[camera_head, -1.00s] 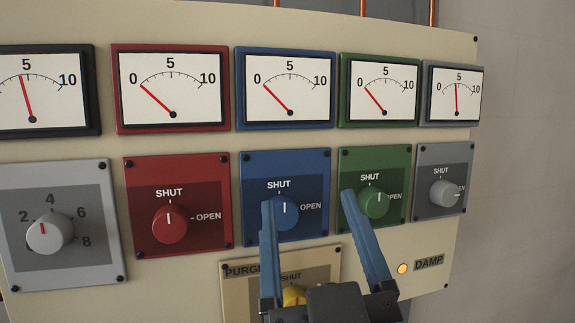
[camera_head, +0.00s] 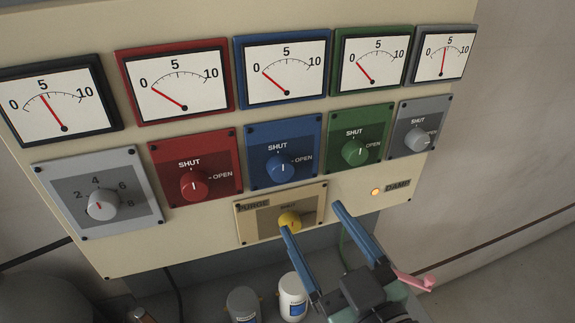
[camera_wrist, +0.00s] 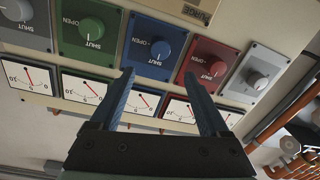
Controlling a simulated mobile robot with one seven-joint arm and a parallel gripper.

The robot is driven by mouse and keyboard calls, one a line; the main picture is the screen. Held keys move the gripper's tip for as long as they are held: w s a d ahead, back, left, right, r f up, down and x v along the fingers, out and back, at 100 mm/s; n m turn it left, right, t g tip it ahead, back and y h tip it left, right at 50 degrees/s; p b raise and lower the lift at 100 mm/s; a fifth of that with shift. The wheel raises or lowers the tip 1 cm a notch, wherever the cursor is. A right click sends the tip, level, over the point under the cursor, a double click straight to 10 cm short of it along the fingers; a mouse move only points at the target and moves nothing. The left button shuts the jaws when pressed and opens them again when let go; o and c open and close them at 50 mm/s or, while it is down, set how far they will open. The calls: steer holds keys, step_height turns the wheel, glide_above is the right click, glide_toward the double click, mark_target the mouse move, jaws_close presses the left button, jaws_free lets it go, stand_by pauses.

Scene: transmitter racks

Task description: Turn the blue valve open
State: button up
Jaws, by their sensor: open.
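The blue valve is a round blue knob (camera_head: 280,168) on a blue plate marked SHUT at its top and OPEN at its right. Its white line points up toward SHUT. The blue-framed gauge (camera_head: 283,70) above it reads near 0. My gripper (camera_head: 311,217) is open and empty, its two blue fingers apart. In the head view its tips lie below and right of the blue knob, in front of the purge plate's lower right. In the wrist view, turned upside down, the blue knob (camera_wrist: 160,50) sits beyond and between the fingertips of my gripper (camera_wrist: 159,76), not touched.
A red knob (camera_head: 194,185) is left of the blue one and a green knob (camera_head: 354,151) right. The yellow purge knob (camera_head: 290,222) is below, partly behind a finger. White and grey containers (camera_head: 292,297) stand below the panel. Open space lies before the panel.

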mark_target(283, 172)
steer(key=p+x, duration=0.4)
steer(key=x, duration=0.5)
steer(key=shift+w+a+r, duration=0.15)
steer(key=shift+w+a, duration=0.05)
steer(key=shift+w, duration=0.1)
steer(key=shift+w+a, duration=0.25)
steer(key=shift+w, duration=0.3)
steer(key=shift+c, duration=0.2)
jaws_close()
